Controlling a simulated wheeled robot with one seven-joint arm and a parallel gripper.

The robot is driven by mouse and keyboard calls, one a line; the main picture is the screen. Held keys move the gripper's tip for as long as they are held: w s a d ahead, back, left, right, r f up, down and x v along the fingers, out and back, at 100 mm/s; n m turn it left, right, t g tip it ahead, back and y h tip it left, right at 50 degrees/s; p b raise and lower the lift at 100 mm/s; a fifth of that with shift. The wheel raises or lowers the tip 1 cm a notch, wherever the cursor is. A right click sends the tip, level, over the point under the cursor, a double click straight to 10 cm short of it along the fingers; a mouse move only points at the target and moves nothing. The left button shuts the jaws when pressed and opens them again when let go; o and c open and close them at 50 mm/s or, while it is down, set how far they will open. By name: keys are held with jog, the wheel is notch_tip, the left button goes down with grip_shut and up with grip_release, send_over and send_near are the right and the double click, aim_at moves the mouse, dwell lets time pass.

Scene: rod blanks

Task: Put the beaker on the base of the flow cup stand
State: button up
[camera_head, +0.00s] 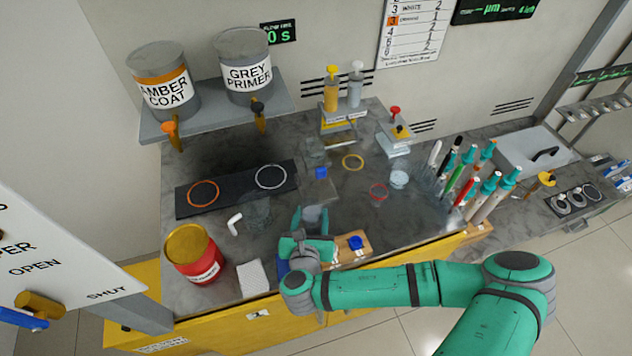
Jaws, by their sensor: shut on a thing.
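My gripper (312,232) is at the front middle of the grey bench, its jaws closed around a small clear grey vessel (313,214), which looks like the beaker. The fingers hide its lower part, so I cannot tell whether it touches the bench. Behind it, a see-through grey piece with a blue block (321,173) stands at the middle of the bench; it may be the flow cup stand, but its base is hard to make out. Another faint clear vessel (258,212) stands to the left of my gripper.
A dark mat (236,190) with orange and white rings lies at left. A red tin (193,254) and white pad (253,279) are at front left. A wooden block with a blue knob (355,243) is right of my gripper. Several upright brushes or tubes (480,185) crowd the right.

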aim_at(316, 188)
jog(key=w, duration=0.6)
jog(key=w+d, duration=0.1)
jog(key=w, duration=0.2)
jog(key=shift+w+f, duration=0.2)
jog(key=shift+w, duration=0.15)
jog(key=x, duration=0.3)
jog(key=shift+w+r, duration=0.1)
jog(key=shift+w, duration=0.15)
jog(key=shift+f, duration=0.25)
jog(key=o, duration=1.2)
